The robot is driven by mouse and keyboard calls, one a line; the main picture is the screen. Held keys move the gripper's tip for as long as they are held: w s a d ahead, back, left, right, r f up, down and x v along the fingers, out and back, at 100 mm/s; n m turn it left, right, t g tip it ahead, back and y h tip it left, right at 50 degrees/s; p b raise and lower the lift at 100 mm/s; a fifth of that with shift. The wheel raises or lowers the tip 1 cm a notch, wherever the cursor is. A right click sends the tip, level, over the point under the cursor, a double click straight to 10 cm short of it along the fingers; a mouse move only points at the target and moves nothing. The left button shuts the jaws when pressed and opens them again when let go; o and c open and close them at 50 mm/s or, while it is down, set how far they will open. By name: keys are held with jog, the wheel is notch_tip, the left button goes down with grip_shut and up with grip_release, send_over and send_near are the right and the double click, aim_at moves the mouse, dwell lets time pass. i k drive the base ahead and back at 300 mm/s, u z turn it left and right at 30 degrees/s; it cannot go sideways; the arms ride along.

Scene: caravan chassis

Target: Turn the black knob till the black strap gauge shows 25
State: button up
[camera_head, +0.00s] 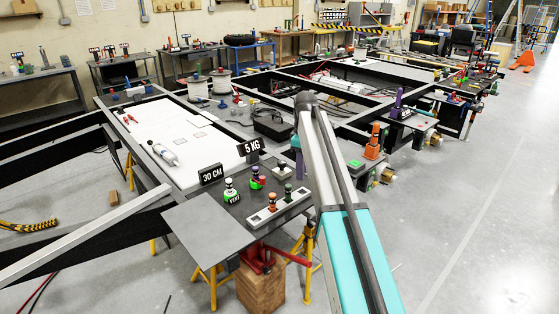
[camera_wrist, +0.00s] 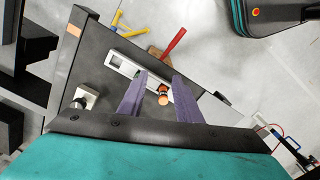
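My gripper (camera_wrist: 160,77) is open in the wrist view, with its two purple fingers pointing down at a dark panel. A small copper-coloured knob (camera_wrist: 163,96) shows between the fingers, with no clear contact. A pale slotted strip (camera_wrist: 122,64) lies beside it on the panel. A black knob-like piece (camera_wrist: 80,102) sits by a white square plate at the panel's left. In the head view, a pale strip (camera_head: 262,217) carries several small knobs at the near bench end. I cannot make out a black strap gauge or its reading. My arm hides part of the bench.
Signs reading 30 CM (camera_head: 211,175) and 5 KG (camera_head: 250,147) stand behind the strip. A green piece marked VENT (camera_head: 232,197) is nearby. A red clamp (camera_head: 256,258) and wooden block (camera_head: 261,288) are under the bench's front edge.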

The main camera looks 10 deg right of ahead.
aim_at(281, 164)
jog(key=u, duration=0.25)
jog(key=i, duration=1)
jog(key=z, duration=0.25)
